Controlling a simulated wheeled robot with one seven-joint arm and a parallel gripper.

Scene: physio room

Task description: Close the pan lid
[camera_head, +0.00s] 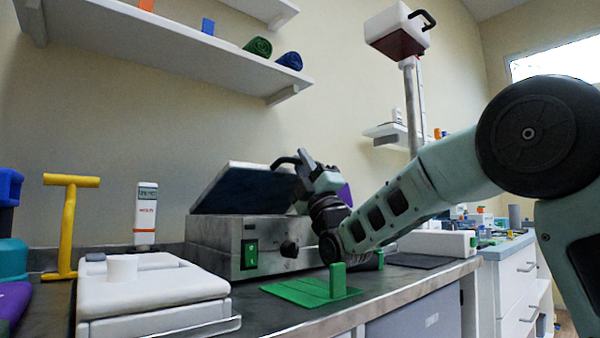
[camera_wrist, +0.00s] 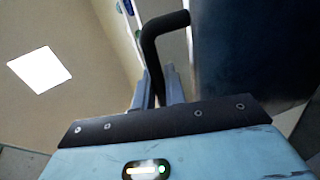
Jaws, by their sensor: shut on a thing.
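The pan (camera_head: 215,250) is a grey metal box with a green switch and a dark knob on its front, standing on the dark counter. Its lid (camera_head: 245,190) is tilted partly open, with a dark underside and a pale top edge. It also shows as a dark panel at the right of the wrist view (camera_wrist: 240,50). A black bent handle (camera_head: 284,161) sticks out from the lid; in the wrist view it rises between my fingers (camera_wrist: 150,50). My gripper (camera_head: 303,168) is shut on this handle at the lid's right side. The finger contact is partly hidden.
A white lidded box (camera_head: 150,290) stands at the front left beside a yellow T-shaped stand (camera_head: 68,225) and a white thermometer-like device (camera_head: 146,212). A green plate with an upright block (camera_head: 310,290) lies in front of the pan. A shelf (camera_head: 150,40) hangs above.

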